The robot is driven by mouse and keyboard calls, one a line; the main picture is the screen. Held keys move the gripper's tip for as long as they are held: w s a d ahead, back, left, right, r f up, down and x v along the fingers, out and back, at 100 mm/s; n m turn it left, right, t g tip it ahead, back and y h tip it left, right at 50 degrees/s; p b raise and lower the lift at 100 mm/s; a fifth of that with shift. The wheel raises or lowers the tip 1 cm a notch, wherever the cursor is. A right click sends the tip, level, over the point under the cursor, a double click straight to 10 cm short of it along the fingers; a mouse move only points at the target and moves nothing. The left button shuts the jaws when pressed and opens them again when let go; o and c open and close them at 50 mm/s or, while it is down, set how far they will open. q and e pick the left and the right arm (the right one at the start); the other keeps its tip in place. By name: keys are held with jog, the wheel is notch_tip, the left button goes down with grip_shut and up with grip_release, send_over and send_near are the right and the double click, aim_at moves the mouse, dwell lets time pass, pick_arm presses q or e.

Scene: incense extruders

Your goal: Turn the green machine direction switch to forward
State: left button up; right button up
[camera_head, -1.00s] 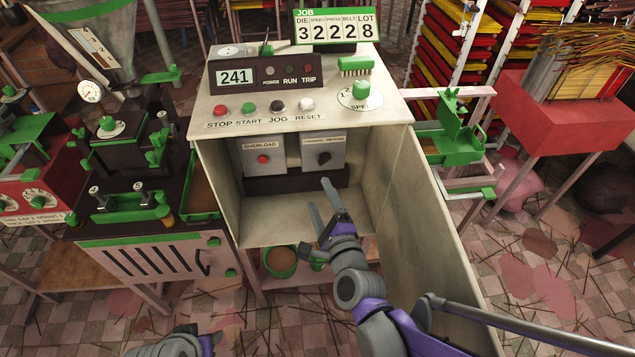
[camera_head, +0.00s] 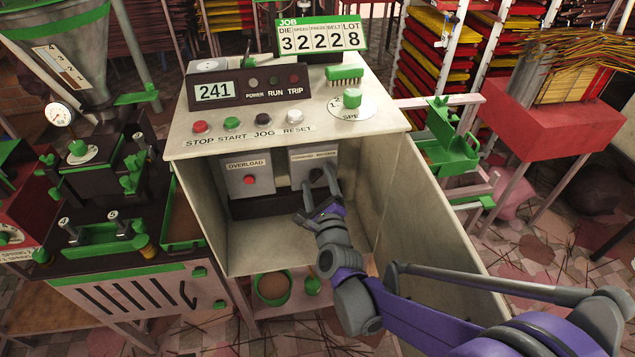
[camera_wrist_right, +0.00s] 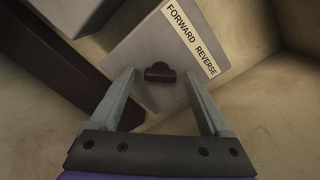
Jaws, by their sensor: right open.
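The direction switch is a grey box (camera_head: 301,161) inside the open cabinet, labelled FORWARD REVERSE in the right wrist view. Its dark knob (camera_wrist_right: 159,72) sits on the box face there, between my fingers and a little beyond them. In the head view the knob is mostly hidden behind my right gripper. My right gripper (camera_head: 321,185) is open, its two fingers pointing at the box, one on each side of the knob. I cannot tell whether the fingertips touch the box. My left gripper does not show now.
An OVERLOAD box (camera_head: 246,180) with a red button sits left of the switch. The cabinet (camera_head: 185,157) has side walls close around my right arm, with its door (camera_head: 440,230) swung open at the right. Stop, start, jog and reset buttons line the top panel.

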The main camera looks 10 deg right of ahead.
grip_shut()
dwell(0.5)
jog(key=shift+n, duration=0.3)
jog(key=n, duration=0.3)
jog(key=shift+n, duration=0.4)
jog(key=n, duration=0.9)
jog(key=shift+r+n, duration=0.1)
jog(key=shift+n, duration=2.1)
